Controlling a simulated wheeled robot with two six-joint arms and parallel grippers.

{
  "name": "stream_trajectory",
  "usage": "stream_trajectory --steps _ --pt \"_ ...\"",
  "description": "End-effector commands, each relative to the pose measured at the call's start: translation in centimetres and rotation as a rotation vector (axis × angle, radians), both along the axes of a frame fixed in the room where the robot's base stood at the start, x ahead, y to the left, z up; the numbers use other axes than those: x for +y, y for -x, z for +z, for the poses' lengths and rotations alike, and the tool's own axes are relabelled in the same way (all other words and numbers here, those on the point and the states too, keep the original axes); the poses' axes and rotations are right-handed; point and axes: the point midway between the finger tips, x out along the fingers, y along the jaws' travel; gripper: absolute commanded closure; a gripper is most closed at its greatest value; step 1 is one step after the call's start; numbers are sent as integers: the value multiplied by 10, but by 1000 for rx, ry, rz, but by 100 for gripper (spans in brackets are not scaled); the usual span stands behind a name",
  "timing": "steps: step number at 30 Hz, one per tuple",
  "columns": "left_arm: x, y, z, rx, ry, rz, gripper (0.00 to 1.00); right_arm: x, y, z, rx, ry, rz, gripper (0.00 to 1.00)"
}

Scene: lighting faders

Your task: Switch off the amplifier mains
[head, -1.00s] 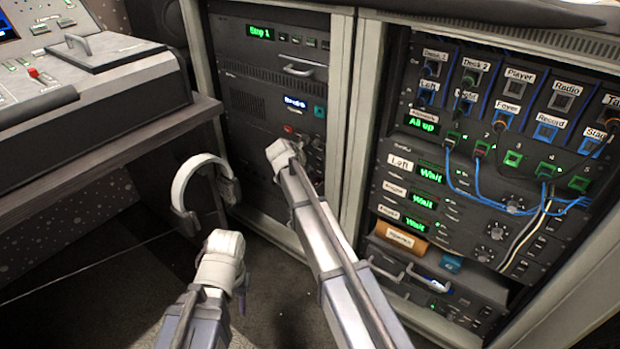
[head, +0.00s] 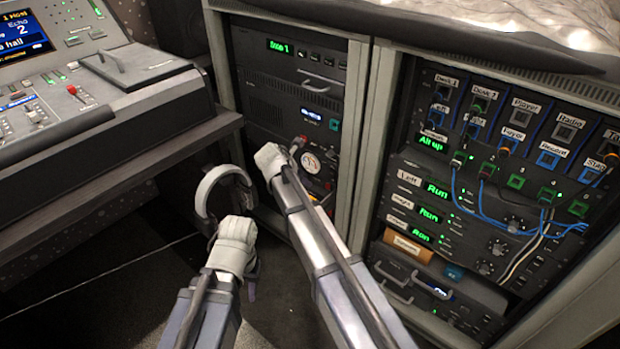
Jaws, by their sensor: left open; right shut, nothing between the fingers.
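Three rack units with green displays reading "Run" (head: 437,190) sit in the right rack; the top one is labelled "Left". The left rack holds a panel with a round white gauge (head: 311,163) and a small red part (head: 304,139) above it. I cannot tell which control is the amplifier mains switch. My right gripper (head: 291,150) is shut and empty in front of the left rack, beside the gauge; its wrist hides part of the panel, and I cannot tell if it touches. My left gripper (head: 247,272) is open and empty, low in front of the rack; its fingers are mostly hidden.
Headphones (head: 208,190) hang beside the desk (head: 120,140) at left. A mixing console (head: 100,75) stands on it. Blue and white cables (head: 490,210) loop across the right rack's front. Handles (head: 395,283) protrude low there. Dark floor lies open below.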

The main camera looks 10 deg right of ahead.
Motion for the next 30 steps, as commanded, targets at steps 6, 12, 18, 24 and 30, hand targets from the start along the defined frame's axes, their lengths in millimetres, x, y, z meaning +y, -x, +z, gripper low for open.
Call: stream_trajectory --steps 6,12,18,24,30 --pt "0 0 6 0 0 -2 58 4 3 6 0 0 0 100" --pt "0 0 6 0 0 -2 58 4 3 6 0 0 0 100" --pt "0 0 -2 0 0 -1 58 7 5 -2 -2 1 3 100" --pt "0 0 -5 0 0 1 58 10 8 -5 -5 5 6 100" --pt "0 0 -7 0 0 1 58 9 7 -6 -5 5 6 100"
